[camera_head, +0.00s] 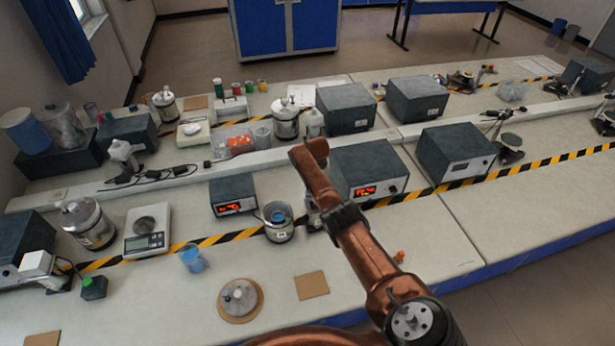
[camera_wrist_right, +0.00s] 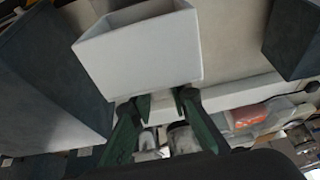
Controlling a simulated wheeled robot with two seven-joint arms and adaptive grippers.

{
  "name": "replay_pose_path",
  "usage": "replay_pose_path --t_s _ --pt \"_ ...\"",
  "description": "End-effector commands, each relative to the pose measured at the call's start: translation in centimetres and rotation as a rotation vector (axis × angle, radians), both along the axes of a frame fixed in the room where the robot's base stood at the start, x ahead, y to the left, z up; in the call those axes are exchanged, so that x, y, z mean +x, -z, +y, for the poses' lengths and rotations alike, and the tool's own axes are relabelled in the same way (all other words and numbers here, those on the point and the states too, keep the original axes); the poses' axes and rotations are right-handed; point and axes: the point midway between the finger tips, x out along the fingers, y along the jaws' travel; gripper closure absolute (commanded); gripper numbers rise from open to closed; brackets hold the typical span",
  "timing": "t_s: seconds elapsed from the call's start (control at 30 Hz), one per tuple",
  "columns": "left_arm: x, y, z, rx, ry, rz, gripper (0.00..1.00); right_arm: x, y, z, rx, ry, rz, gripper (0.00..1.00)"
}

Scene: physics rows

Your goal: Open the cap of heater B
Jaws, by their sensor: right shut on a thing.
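My right arm reaches in from the lower right in the head view, and its gripper is mostly hidden behind the forearm. In the right wrist view my right gripper (camera_wrist_right: 165,97) has its two green fingers shut on a white box-shaped thing (camera_wrist_right: 140,55); I cannot tell if this is a cap. Beside the arm stands an open metal vessel (camera_head: 279,234) with something blue inside. A round metal lid (camera_head: 239,295) lies on a cork mat in front. Lidded vessels stand at the left (camera_head: 88,225) and back (camera_head: 286,120). No letter B is readable. My left gripper is out of view.
Dark instrument boxes with red displays stand left (camera_head: 233,190) and right (camera_head: 368,165) of the arm. A balance (camera_head: 147,232) and blue beaker (camera_head: 193,258) are at left. A clear tray (camera_head: 238,145) is behind. The bench right of the forearm is mostly clear.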

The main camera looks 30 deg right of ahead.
Motion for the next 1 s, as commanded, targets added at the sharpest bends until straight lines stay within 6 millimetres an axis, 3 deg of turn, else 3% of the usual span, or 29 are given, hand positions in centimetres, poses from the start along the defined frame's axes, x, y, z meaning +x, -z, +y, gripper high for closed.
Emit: replay_pose_path --t_s 0.47,0.5,0.7,1.0 --pt "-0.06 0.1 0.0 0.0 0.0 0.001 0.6 0.42 -0.32 -0.06 -0.004 -0.002 -0.011 1.0" --pt "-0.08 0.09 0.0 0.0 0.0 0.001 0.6 0.42 -0.32 -0.06 -0.005 -0.003 -0.011 0.82" --pt "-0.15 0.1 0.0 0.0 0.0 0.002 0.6 0.23 -0.14 -0.04 -0.003 -0.002 -0.006 0.68" --pt "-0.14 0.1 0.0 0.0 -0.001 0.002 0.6 0.07 0.07 0.02 -0.001 -0.001 -0.001 0.65"
